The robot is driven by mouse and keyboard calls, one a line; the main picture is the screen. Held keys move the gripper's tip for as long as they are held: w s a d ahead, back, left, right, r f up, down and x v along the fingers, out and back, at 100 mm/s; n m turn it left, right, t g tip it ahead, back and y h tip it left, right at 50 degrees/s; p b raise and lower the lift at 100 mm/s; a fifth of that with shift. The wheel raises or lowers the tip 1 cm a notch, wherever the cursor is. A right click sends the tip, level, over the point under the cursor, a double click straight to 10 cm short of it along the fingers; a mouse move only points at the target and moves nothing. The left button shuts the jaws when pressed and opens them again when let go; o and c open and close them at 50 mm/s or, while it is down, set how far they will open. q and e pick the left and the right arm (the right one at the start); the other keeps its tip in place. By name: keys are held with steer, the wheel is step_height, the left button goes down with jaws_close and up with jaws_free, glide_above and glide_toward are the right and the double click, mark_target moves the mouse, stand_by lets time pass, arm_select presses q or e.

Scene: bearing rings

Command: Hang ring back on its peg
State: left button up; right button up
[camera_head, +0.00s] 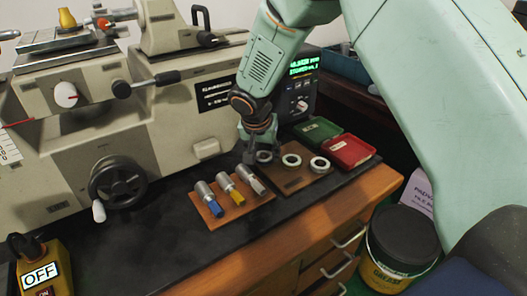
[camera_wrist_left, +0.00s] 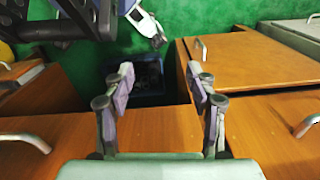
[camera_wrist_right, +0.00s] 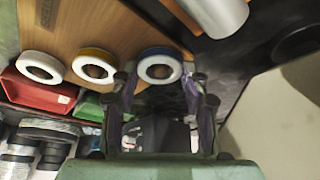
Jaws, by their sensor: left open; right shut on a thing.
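Three rings lie in a row on a brown board: a blue-banded ring (camera_wrist_right: 160,52), a yellow-banded ring (camera_wrist_right: 95,52) and a white ring (camera_wrist_right: 40,66). My right gripper (camera_head: 262,150) is at the leftmost ring (camera_head: 265,156) in the head view. In the right wrist view my right gripper (camera_wrist_right: 159,80) is shut on the blue-banded ring, partly hidden in the head view. Three peg-like metal cylinders with blue (camera_head: 215,208), yellow (camera_head: 237,196) and whitish (camera_head: 257,185) ends lie on another board. My left gripper (camera_wrist_left: 160,85) is open and empty.
A green tray (camera_head: 317,131) and a red tray (camera_head: 348,152) stand behind the rings. A lathe (camera_head: 190,120) fills the left and back. A bucket (camera_head: 402,245) stands right of the bench.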

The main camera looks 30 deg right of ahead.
steer(key=o, duration=1.4)
steer(key=shift+o, duration=0.2)
step_height(320, 180, up, 8)
steer(key=p, duration=0.6)
steer(key=shift+r, duration=0.25)
step_height(320, 180, up, 10)
steer(key=p, duration=1)
steer(key=shift+s, duration=0.15)
